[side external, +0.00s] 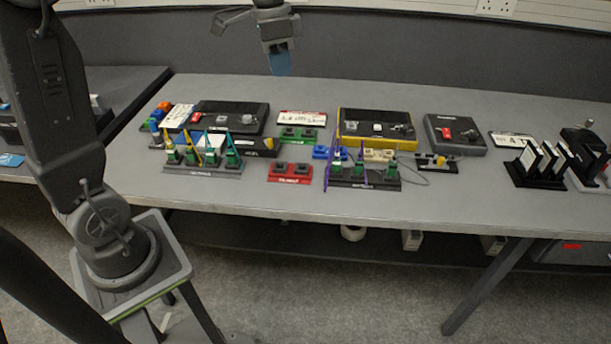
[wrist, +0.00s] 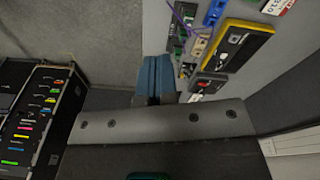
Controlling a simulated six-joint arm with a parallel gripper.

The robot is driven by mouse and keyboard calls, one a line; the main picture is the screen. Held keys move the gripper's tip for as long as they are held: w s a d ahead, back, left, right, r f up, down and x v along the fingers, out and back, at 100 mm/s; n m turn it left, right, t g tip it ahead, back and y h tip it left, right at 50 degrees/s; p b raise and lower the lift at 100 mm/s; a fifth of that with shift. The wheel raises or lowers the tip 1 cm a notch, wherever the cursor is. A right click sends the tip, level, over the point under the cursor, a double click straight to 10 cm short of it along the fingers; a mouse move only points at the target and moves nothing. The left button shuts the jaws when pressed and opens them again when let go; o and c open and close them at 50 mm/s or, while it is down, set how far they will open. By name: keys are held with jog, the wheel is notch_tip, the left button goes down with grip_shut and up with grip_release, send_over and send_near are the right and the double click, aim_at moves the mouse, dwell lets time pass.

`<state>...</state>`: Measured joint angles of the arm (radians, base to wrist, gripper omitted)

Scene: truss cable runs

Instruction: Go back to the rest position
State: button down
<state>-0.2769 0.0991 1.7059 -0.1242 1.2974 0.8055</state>
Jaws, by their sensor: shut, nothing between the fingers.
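My gripper (side external: 281,62) shows at the top middle of the side external view, with blue fingers pointing down. It hangs in the air above the back of the table (side external: 300,208), clear of everything on it. The fingers are together and hold nothing. In the wrist view the blue fingers (wrist: 153,78) show near the middle, with the floor and the table edge beyond them.
A dark box (side external: 230,117), a yellow-edged box (side external: 377,125) and a grey box (side external: 455,134) stand along the table. Racks with coloured cables (side external: 203,164) and a red block (side external: 290,171) stand nearer the front. A black rack (side external: 540,170) holds white plates at right.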

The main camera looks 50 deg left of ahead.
jog(key=s+d+f+n+t, duration=0.1)
jog(key=s+d, duration=0.3)
jog(key=s, duration=0.5)
jog(key=s+d+f+n+t+y, duration=0.1)
jog(key=s+d+f+n+t, duration=0.1)
jog(key=s, duration=0.7)
jog(key=d+n+t, duration=0.1)
jog(key=d+n, duration=0.1)
jog(key=shift+s+d+n+t, duration=0.3)
jog(key=shift+s+d+t, duration=0.05)
jog(key=shift+d+t, duration=0.05)
